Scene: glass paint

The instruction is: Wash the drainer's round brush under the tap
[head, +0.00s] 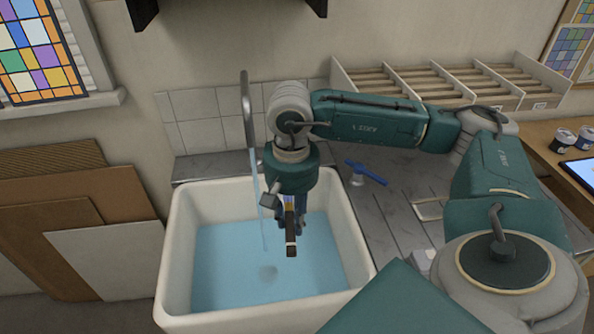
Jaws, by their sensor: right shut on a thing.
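My right gripper (290,222) points down over the white sink (178,255), shut on a slim brush (291,238). The brush shows a dark handle-like part with a pale band; its bristles cannot be made out clearly. The grey curved tap (247,112) stands at the sink's back edge. A thin stream of water (258,200) falls from it, just left of the gripper in the picture. I cannot tell whether the stream touches the brush. Pale blue water (225,275) covers the sink's bottom. My left gripper is not in view.
A divided wooden rack (440,82) stands along the wall. Brown boards (60,210) lean at the left. Small cans (564,141) stand at the far right.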

